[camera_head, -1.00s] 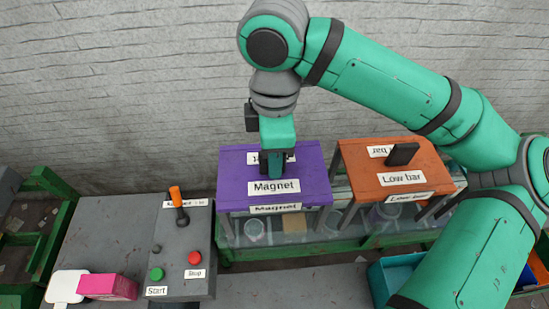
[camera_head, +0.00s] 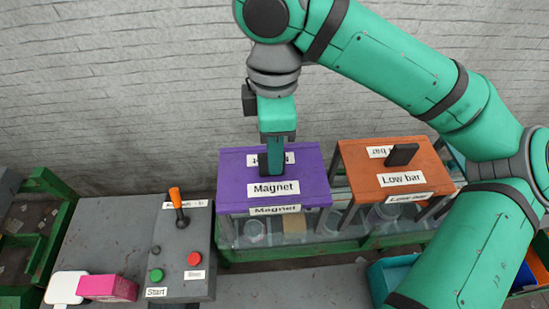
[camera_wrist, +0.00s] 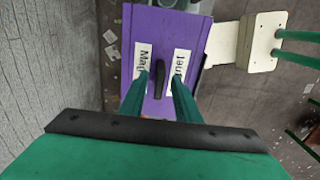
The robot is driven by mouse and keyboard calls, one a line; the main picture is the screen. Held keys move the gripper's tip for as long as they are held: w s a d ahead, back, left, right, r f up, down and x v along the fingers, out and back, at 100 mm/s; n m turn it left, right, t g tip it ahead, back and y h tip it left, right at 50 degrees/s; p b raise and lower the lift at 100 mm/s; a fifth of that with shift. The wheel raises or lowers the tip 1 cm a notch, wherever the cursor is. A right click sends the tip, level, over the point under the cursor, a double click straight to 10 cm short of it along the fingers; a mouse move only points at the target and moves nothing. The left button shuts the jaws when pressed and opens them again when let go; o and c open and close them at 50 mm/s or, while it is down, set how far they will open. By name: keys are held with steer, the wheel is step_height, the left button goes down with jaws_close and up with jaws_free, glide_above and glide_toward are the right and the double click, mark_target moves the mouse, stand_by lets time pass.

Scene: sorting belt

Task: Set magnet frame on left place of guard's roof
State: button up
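The magnet frame (camera_head: 230,186) is a purple table-like frame with white "Magnet" labels and a black upright handle (camera_head: 264,164) on top. It stands level over the clear-sided belt guard (camera_head: 335,220), left of the orange frame; I cannot see what all its feet rest on. My gripper (camera_head: 278,140) is above the handle, fingers pointing down. In the wrist view my gripper (camera_wrist: 160,95) has its fingers apart, with the handle (camera_wrist: 160,78) showing between and beyond them. The purple top (camera_wrist: 190,35) fills the middle there. Nothing is held.
An orange "Low bar" frame (camera_head: 360,172) with a black handle stands to the right. A grey control panel (camera_head: 184,240) with an orange lever, green and red buttons is at the left. A pink box (camera_head: 108,288) lies beside it. A blue bin (camera_head: 388,278) is at the right.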

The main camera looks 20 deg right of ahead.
step_height(320, 180, up, 8)
steer(key=shift+r, duration=0.25)
stand_by(0.5)
